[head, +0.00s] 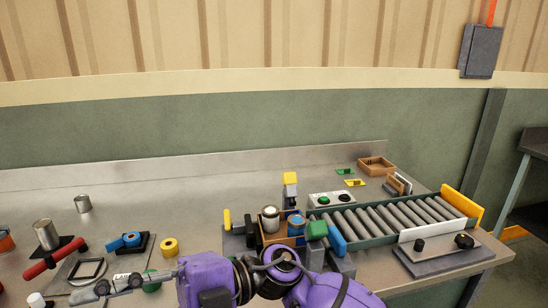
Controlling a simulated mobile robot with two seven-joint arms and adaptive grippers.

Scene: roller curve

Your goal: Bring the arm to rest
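My purple arm (215,278) enters at the bottom edge, right of the middle, and its forearm lies across the front of the bench toward the left; I take it to be my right arm. Its grey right gripper (104,289) points left, low over the bench front. The fingers are small and seen edge-on, so I cannot tell whether they are open or shut. No held thing can be made out. My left gripper is not in view.
A curved roller conveyor (395,218) with a yellow end plate (461,208) fills the bench's right side. A wooden tray (262,229) with cans stands behind my arm. A yellow roll (169,247), a red-handled tool (42,268) and a metal can (83,204) lie left. The bench's back middle is clear.

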